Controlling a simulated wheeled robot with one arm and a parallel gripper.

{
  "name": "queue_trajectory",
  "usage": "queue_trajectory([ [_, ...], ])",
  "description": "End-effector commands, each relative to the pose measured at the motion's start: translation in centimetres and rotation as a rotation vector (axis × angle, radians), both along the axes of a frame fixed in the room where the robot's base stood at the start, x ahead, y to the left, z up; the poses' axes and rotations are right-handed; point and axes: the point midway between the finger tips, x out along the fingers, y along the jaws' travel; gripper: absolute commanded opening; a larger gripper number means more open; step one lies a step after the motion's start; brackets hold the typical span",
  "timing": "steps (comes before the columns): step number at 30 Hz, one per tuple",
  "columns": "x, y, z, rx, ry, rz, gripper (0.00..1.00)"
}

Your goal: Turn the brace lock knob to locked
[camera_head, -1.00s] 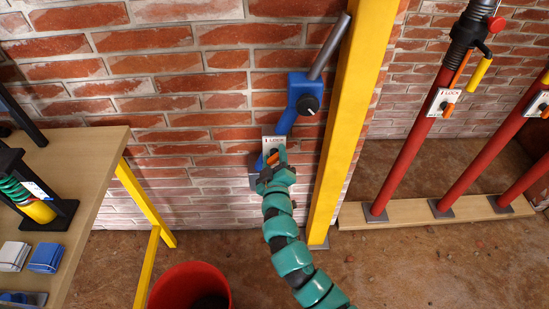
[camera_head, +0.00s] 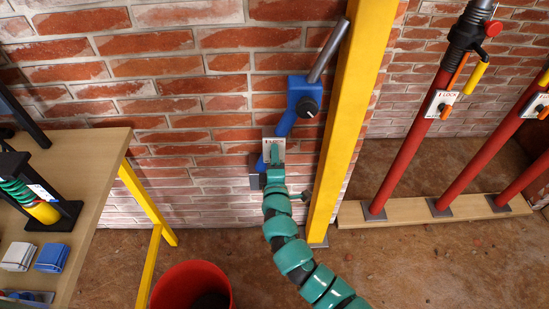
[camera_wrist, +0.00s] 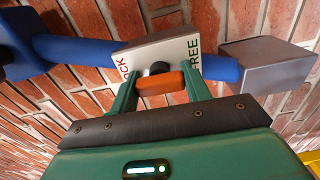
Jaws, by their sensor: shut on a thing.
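The orange brace lock knob (camera_wrist: 160,83) sits in front of a light plate (camera_wrist: 158,52) marked LOCK on the left and FREE on the right in the wrist view. The plate (camera_head: 268,136) is mounted on the blue brace (camera_head: 284,123) against the brick wall. My green gripper (camera_head: 276,156) is at the plate, with its two fingers (camera_wrist: 160,78) at the two ends of the knob, shut on it. The knob lies nearly crosswise in the wrist view. In the head view my gripper hides it.
A yellow post (camera_head: 350,120) stands close to the right of the brace. A wooden bench (camera_head: 95,165) with yellow legs is at left, and a red bucket (camera_head: 190,284) stands on the floor. Red braces (camera_head: 410,155) with similar lock plates stand farther right.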

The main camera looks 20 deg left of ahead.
Motion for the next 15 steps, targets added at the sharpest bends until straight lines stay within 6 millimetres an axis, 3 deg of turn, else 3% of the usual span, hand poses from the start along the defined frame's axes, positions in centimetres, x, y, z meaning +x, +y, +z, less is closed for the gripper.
queue_trajectory([
  [15, 0.02, -0.08, -0.14, -0.037, -0.013, -0.002, 0.24],
])
